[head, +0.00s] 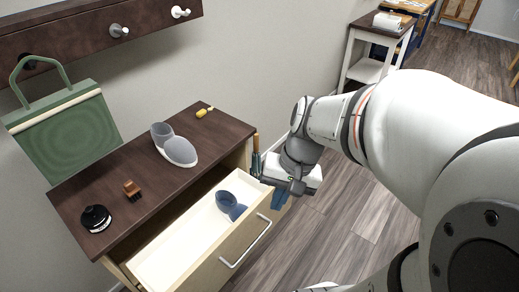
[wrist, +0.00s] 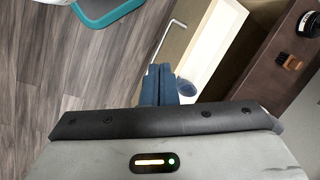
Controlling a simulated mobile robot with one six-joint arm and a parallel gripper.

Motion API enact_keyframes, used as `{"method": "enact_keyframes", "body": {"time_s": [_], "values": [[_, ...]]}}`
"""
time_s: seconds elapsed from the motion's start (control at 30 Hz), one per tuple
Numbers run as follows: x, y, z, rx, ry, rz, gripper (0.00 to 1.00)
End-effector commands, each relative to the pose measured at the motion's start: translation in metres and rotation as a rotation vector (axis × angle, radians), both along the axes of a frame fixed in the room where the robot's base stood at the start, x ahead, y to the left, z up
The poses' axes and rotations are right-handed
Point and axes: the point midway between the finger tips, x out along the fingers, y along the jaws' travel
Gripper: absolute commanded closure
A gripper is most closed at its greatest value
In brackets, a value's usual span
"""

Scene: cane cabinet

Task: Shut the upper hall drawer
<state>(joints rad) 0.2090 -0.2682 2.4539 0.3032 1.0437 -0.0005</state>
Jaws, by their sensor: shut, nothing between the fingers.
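The upper hall drawer (head: 168,258) is pulled out from the cabinet under a dark wooden top (head: 90,185). Its light wood front carries a pale bar handle (head: 246,243). In the wrist view the open drawer (wrist: 222,30) lies beyond my fingers, with the handle (wrist: 170,38) toward the upper middle. A blue-grey shoe-like item (head: 230,203) lies inside the drawer. My gripper (head: 279,199) is shut and empty, with blue fingers (wrist: 158,86) beside the drawer's right end in the head view. Whether the fingers touch the drawer front cannot be told.
Grey slippers (head: 178,150), a yellow item (head: 203,112), a brown brush (head: 131,190) and a black round item (head: 95,218) sit on the cabinet top. A green bag (head: 65,130) hangs from the wall rack (head: 75,35). Floor (head: 345,210) is clear right of the cabinet.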

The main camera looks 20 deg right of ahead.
Motion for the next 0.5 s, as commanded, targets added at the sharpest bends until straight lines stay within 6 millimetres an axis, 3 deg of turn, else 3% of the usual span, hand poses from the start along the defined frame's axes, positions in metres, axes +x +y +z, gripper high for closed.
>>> {"method": "enact_keyframes", "body": {"time_s": [0.03, 0.27, 0.5], "values": [[0.004, -0.003, -0.037, 0.073, 0.074, -0.084, 1.00], [0.033, -0.015, -0.121, 0.451, 0.320, -0.462, 1.00], [0.075, -0.058, -0.208, 0.888, 0.468, -0.871, 1.00]]}}
